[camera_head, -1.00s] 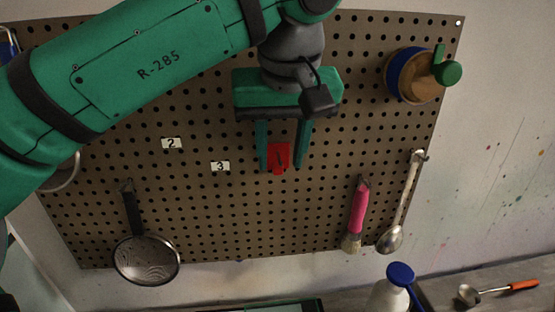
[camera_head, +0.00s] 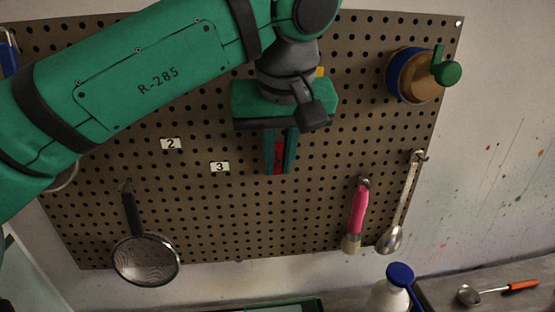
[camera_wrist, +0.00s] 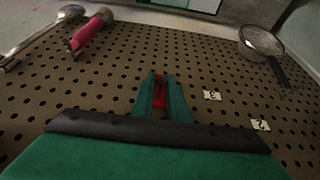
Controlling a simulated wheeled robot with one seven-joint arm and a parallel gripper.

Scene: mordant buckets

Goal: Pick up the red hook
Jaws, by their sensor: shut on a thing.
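The red hook (camera_head: 279,157) is a small red piece at the middle of the brown pegboard (camera_head: 320,200). My green gripper (camera_head: 280,168) is shut on it, with a finger on each side. Only a narrow red strip shows between the fingers. In the wrist view the red hook (camera_wrist: 159,91) also sits between the two fingertips (camera_wrist: 160,82). The fingers hide much of the hook, and I cannot tell whether it still touches the board.
A strainer (camera_head: 146,259), a pink-handled brush (camera_head: 357,212) and a spoon (camera_head: 391,238) hang below. Number tags 2 (camera_head: 171,144) and 3 (camera_head: 220,167) are left of my gripper. A wooden-and-blue holder (camera_head: 414,76) is at upper right. A white bottle (camera_head: 388,297) stands below.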

